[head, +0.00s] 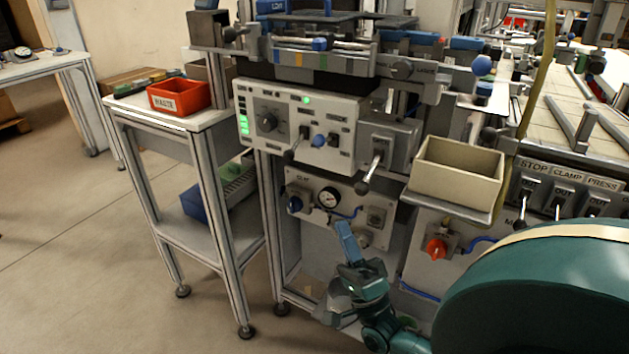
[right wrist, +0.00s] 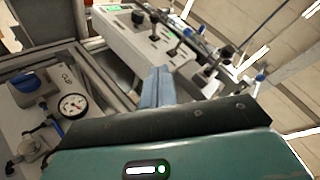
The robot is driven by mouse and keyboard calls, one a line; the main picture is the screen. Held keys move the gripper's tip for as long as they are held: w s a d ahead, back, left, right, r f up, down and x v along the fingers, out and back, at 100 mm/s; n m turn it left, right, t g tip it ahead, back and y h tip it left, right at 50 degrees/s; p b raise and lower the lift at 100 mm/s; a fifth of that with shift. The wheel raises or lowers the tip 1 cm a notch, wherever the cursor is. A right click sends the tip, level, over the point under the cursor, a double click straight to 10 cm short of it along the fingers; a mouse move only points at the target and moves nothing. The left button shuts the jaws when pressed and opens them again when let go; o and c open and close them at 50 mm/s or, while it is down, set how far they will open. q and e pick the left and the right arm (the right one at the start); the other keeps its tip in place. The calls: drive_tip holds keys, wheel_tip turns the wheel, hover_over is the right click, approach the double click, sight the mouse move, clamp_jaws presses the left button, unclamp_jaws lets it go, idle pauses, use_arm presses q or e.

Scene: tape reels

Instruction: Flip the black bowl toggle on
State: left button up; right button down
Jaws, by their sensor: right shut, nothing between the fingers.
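A white control panel (head: 290,127) carries a toggle with a black ball end (head: 288,155), its lever pointing down and out. Beside it is a toggle with a blue ball (head: 319,141). A grey box to the right has another black-ended lever (head: 362,188), also pointing down. The labels are too small to read, so I cannot tell which black toggle is the bowl one. My right gripper (head: 343,228) is shut and empty, below the panel, its blue fingers pointing up and touching none of the levers. The right wrist view shows the panel (right wrist: 125,42) beyond the fingers (right wrist: 156,72).
A lower panel with a pressure gauge (head: 328,198) lies just behind my right gripper. A beige bin (head: 457,172) juts out at the right, above a red knob (head: 437,249). A side table with a red bin (head: 179,96) stands at left. The floor at left is clear.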

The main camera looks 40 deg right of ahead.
drive_tip(key=p, duration=0.1)
approach(294, 148)
drive_tip(key=d+r, duration=0.2)
drive_tip(key=d, duration=0.1)
use_arm(q)
drive_tip(key=shift+s+a+r+n+p, duration=0.1)
drive_tip(key=shift+a+r+n+p, duration=0.1)
drive_tip(key=shift+r, duration=0.35)
drive_tip(key=shift+s+a+r+n+p, duration=0.1)
drive_tip(key=shift+a+r+n, duration=0.1)
drive_tip(key=shift+r, duration=0.3)
use_arm(e)
drive_tip(key=shift+w+a+r, duration=0.45)
drive_tip(key=shift+w+a, duration=0.2)
drive_tip(key=shift+w, duration=0.1)
drive_tip(key=shift+w+a+r, duration=0.45)
drive_tip(key=shift+w+a, duration=0.2)
drive_tip(key=shift+w, duration=0.15)
use_arm(q)
drive_tip(key=shift+r, duration=0.1)
